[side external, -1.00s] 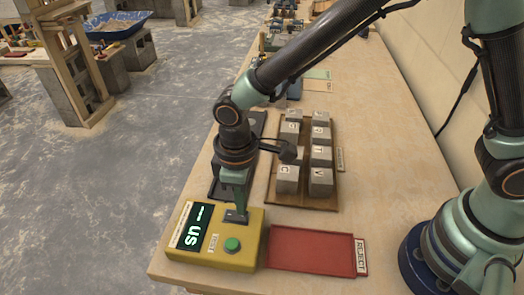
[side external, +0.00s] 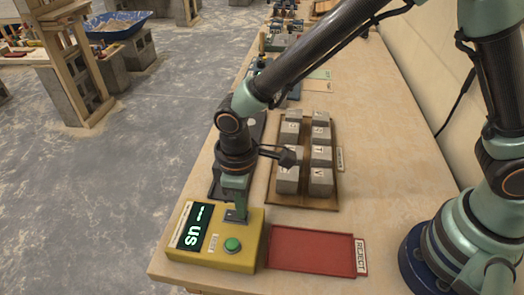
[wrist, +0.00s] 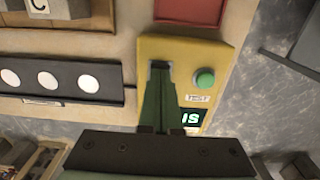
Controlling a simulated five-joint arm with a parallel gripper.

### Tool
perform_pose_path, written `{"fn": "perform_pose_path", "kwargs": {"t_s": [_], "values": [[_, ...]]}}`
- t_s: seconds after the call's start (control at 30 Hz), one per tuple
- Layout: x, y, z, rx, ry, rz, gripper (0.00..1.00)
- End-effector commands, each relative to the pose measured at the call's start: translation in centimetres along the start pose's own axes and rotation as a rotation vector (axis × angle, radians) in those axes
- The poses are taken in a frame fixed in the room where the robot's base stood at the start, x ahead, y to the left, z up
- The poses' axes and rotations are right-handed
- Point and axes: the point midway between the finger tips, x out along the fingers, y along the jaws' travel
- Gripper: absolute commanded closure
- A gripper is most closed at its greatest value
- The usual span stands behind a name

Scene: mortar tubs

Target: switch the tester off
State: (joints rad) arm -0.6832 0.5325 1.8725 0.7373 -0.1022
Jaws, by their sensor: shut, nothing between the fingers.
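The tester (side external: 250,258) is a yellow box at the near end of the bench. Its display (side external: 194,227) is lit with green characters, "us" among them, and a green round button (side external: 232,244) sits beside it. In the wrist view the tester (wrist: 212,55) shows its button (wrist: 204,81) right of my fingers and part of the lit display (wrist: 192,118). My gripper (side external: 236,210) is shut and empty, pointing down at a small dark grey part on the tester's top. In the wrist view its fingertips (wrist: 160,68) cover most of that part, so contact and the switch's position are unclear.
A red reject tray (side external: 311,250) lies right of the tester. A wooden tray (side external: 325,203) of grey lettered blocks stands behind it. A dark rack (wrist: 60,82) with white discs is close to the tester.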

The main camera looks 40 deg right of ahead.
Motion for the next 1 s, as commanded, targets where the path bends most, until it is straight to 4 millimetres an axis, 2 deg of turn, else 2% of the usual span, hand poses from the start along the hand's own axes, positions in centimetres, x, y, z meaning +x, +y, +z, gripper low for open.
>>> {"fn": "perform_pose_path", "kwargs": {"t_s": [0.5, 1.0], "values": [[0.4, 0.0, 0.0, 0.0, 0.002, 0.0, 1.0], [-3.1, 0.0, -0.1, 0.0, 0.004, 0.0, 1.0]]}}
